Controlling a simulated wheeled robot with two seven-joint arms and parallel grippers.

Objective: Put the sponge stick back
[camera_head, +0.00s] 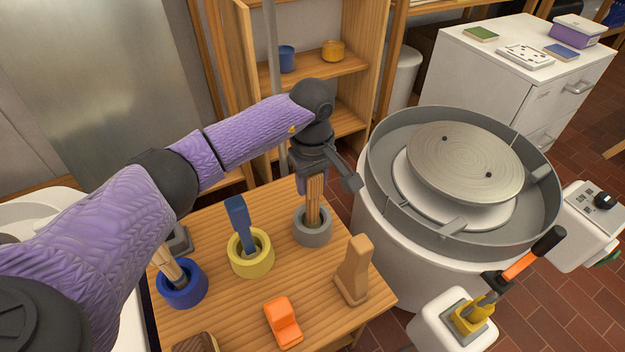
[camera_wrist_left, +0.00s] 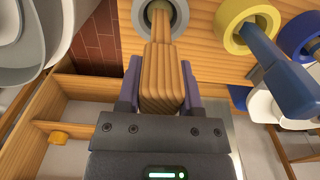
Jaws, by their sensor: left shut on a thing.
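My left gripper (camera_head: 316,172) points down over the wooden table and is shut on a wooden stick (camera_head: 314,200), which I take to be the sponge stick. The stick is about upright, and its lower end reaches into the opening of the grey round holder (camera_head: 313,234). My right gripper is not in view.
A yellow holder (camera_head: 238,262) with a blue tool and a blue holder (camera_head: 184,293) with a wooden-handled tool stand left of the grey one. A wooden block (camera_head: 354,272) and an orange piece (camera_head: 283,323) stand nearer. The potter's wheel pan (camera_head: 378,185) is close on the right.

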